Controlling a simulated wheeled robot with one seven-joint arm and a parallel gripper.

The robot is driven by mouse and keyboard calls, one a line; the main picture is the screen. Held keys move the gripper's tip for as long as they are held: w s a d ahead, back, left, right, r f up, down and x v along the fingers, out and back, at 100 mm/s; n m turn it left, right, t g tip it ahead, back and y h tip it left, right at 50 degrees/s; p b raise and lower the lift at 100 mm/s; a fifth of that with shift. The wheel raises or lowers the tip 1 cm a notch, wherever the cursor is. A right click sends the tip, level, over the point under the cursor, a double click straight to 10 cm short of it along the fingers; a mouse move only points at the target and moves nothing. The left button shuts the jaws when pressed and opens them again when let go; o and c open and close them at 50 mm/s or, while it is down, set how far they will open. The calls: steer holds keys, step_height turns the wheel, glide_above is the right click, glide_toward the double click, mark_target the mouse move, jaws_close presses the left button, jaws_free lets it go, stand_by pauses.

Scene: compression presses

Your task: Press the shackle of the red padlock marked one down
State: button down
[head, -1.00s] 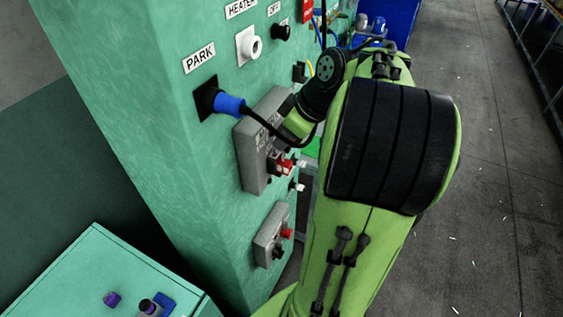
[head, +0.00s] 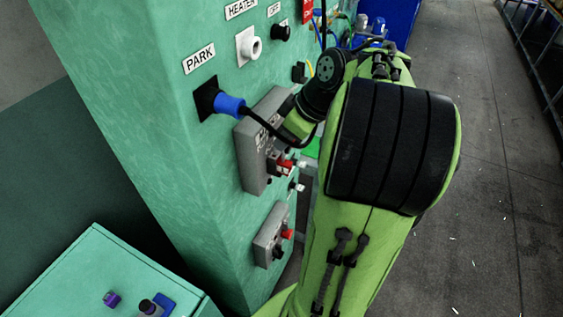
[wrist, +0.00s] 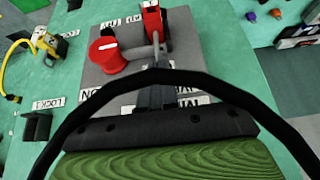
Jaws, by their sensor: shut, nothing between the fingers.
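The red padlock (wrist: 152,20) is at the top middle of the wrist view, on a grey box. Its grey shackle (wrist: 157,48) points toward my gripper; any mark on the body is too small to read. My gripper (wrist: 155,77) is shut and empty, with its fingertips just below the shackle in the picture; I cannot tell whether they touch it. In the head view a red part (head: 284,165) shows on the grey box, too small to tell padlock from knob. My arm hides the gripper's fingers there.
A red round knob (wrist: 107,54) sits close left of the padlock on the grey box (head: 256,165). A blue plug with a black cable (head: 229,104) is beside that box. A lower grey box (head: 268,240) is on the same green cabinet. Floor at right is clear.

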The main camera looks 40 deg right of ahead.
steer(key=shift+f+b, duration=0.85)
steer(key=shift+f, duration=0.1)
stand_by(0.3)
steer(key=shift+r, duration=0.1)
steer(key=p+v, duration=0.4)
steer(key=shift+r, duration=0.3)
